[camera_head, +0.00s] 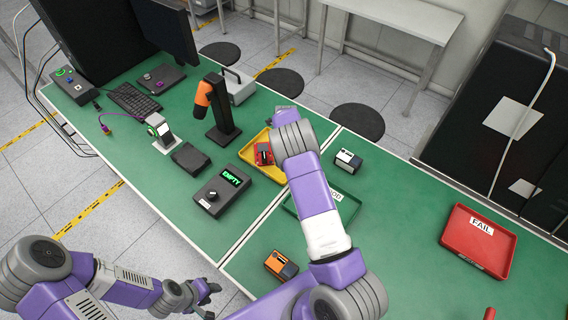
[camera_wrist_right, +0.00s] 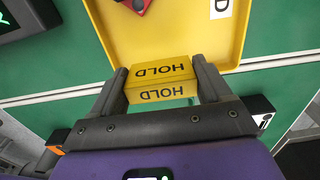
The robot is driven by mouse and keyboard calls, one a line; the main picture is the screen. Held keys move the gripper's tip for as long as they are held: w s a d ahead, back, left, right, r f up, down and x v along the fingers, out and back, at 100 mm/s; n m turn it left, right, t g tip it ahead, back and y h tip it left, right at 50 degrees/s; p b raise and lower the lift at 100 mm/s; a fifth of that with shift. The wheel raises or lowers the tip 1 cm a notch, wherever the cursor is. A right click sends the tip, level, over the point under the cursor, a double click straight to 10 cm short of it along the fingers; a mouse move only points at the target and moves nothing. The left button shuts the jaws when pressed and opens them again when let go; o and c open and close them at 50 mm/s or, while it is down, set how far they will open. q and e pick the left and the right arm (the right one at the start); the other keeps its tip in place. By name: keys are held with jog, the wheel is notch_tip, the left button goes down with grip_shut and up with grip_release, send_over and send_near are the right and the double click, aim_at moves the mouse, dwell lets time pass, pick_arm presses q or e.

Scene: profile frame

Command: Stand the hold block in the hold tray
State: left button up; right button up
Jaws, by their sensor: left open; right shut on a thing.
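The hold block (camera_wrist_right: 161,76) is yellow with HOLD in black on two faces. My right gripper (camera_wrist_right: 163,84) is shut on it, one finger on each side. The hold tray (camera_wrist_right: 185,32) is yellow and lies just beyond the block in the wrist view; I cannot tell whether they touch. In the head view the tray (camera_head: 247,153) is partly covered by my right arm, which also hides the block and right gripper. My left gripper (camera_head: 208,292) is open and empty, low in the head view, off the table's near edge.
A red piece (camera_head: 263,153) lies in the hold tray. A green tray (camera_head: 293,207) is partly behind my right arm, and a red FAIL tray (camera_head: 478,242) is at the right. A device reading EMPTY (camera_head: 221,190) and an orange-black block (camera_head: 281,266) stand nearby.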

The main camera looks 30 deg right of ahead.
notch_tip(320, 180, down, 5)
jog(key=shift+w+r+b, duration=0.1)
jog(key=shift+b, duration=1.1)
jog(key=shift+w, duration=0.1)
jog(key=shift+f, duration=0.25)
jog(key=o, duration=1)
jog(key=shift+r, duration=0.1)
jog(key=shift+c, duration=0.2)
jog(key=shift+r, duration=0.15)
